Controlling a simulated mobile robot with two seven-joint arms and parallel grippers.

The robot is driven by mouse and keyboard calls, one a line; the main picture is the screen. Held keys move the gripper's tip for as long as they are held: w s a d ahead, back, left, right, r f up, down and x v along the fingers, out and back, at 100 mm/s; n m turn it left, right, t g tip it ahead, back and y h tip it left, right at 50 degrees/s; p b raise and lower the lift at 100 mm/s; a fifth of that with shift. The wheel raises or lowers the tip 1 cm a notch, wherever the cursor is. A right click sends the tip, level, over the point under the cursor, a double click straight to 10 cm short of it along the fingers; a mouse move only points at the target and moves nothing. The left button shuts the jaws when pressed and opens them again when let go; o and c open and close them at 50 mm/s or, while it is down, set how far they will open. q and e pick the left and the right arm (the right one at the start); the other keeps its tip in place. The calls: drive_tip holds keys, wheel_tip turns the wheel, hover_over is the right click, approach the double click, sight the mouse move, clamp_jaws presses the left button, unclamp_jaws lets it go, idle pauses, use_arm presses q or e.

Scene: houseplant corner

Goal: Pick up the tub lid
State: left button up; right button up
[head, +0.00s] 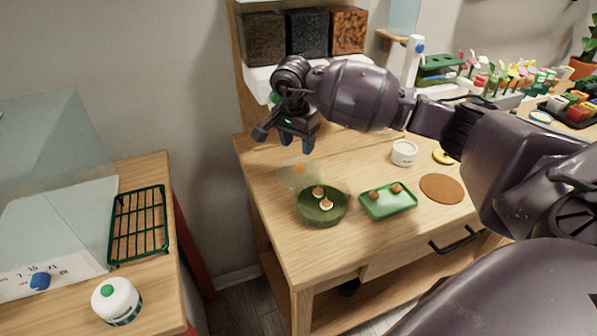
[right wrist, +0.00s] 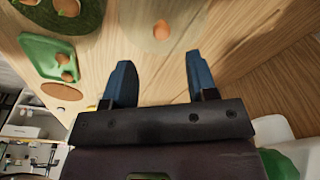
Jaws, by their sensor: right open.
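The tub lid (head: 286,177) looks like a clear, see-through disc with a small orange knob, at the back left of the wooden table beside a green bowl. It also shows in the right wrist view (right wrist: 182,28), knob facing the camera, beyond the fingertips. My right gripper (head: 296,143) is above the table, just behind and above the lid in the head view. Its two blue fingers (right wrist: 158,72) are apart with nothing between them, and they do not touch the lid. My left gripper is not in view.
The dark green bowl (head: 312,217) holds brown and white pieces. A green tray (head: 389,209) with brown balls, an orange-brown disc (head: 442,188) and a white pot (head: 404,156) stand to the right. Shelf bins (head: 307,34) rise behind the gripper. A side table (head: 155,285) is left.

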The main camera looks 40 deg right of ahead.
sight(300, 164)
drive_tip(key=f, duration=0.5)
drive_tip(key=d+f, duration=0.1)
drive_tip(key=f, duration=0.1)
drive_tip(key=shift+w+f, duration=0.15)
drive_tip(key=shift+w, duration=0.15)
drive_tip(key=c, duration=1)
